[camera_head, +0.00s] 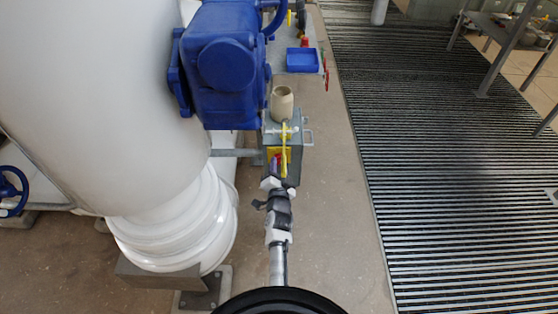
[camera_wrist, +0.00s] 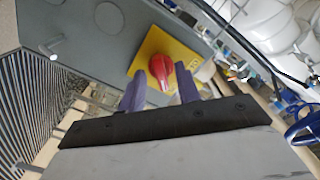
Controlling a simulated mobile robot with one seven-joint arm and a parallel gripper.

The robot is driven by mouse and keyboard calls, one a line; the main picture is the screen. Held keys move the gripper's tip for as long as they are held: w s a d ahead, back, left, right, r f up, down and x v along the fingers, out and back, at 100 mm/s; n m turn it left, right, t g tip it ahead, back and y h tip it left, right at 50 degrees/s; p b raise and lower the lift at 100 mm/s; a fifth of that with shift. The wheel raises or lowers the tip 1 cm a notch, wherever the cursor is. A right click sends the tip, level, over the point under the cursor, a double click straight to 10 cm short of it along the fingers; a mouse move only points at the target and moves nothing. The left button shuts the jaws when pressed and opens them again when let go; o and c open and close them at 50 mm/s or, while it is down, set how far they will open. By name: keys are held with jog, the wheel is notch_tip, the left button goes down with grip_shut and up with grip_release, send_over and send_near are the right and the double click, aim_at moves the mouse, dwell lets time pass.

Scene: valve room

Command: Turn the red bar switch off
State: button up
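The red bar switch (camera_wrist: 161,72) sits on a yellow plate (camera_wrist: 184,57) on the front of a grey box (camera_wrist: 105,50) in the wrist view. My gripper (camera_wrist: 158,85) is open, with one purple finger on each side of the red switch's lower part. I cannot tell whether the fingers touch it. In the head view, my gripper (camera_head: 279,172) reaches the front of the grey box (camera_head: 297,168). The yellow plate (camera_head: 271,153) shows there, while the switch is mostly hidden by my gripper.
A beige cup (camera_head: 282,104) stands on the box beside a yellow handle (camera_head: 285,132). A large white pipe (camera_head: 90,90) and blue valve housing (camera_head: 220,65) are close on the left. A blue tray (camera_head: 302,60) lies behind.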

grip_shut()
dwell(0.5)
jog(key=n, duration=0.4)
jog(key=shift+r+n, duration=0.1)
jog(key=shift+n, duration=0.3)
jog(key=n, duration=0.4)
jog(key=shift+d+n+p, duration=0.1)
jog(key=shift+n+p, duration=0.2)
jog(key=shift+p, duration=0.05)
jog(key=n+b, duration=0.1)
jog(key=n, duration=0.3)
jog(key=shift+n, duration=0.3)
jog(key=shift+r+n, duration=0.1)
jog(key=shift+n, duration=1.7)
